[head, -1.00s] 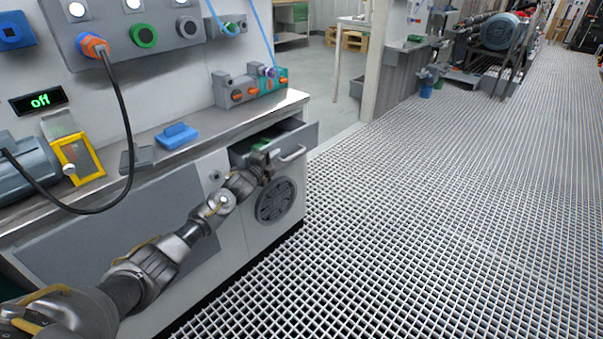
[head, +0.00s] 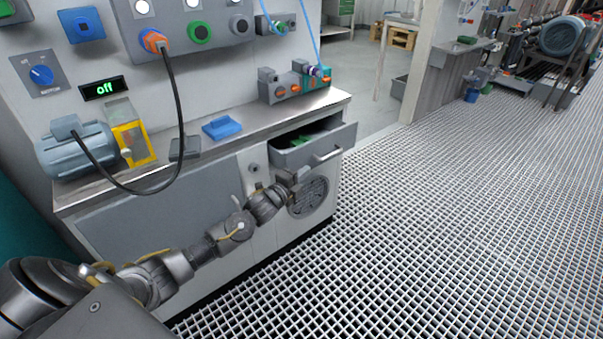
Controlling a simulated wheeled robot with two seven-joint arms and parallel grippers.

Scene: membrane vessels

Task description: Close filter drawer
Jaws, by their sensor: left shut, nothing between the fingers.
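The filter drawer (head: 325,144) is a grey drawer in the upper right of the workbench cabinet. It is pulled out, and something green (head: 305,138) shows inside it. Its bar handle (head: 328,155) is on the front face. My left gripper (head: 300,176) is in front of the cabinet, just below and left of the handle in the picture. It is shut with nothing in it. I cannot tell whether it touches the drawer. My right gripper is not in view.
A round vent (head: 309,197) is below the drawer. On the worktop (head: 240,128) are a blue block (head: 222,128), a grey motor (head: 85,152) with a black cable (head: 180,115), and a yellow-framed part (head: 133,142). The grating floor (head: 450,200) to the right is clear.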

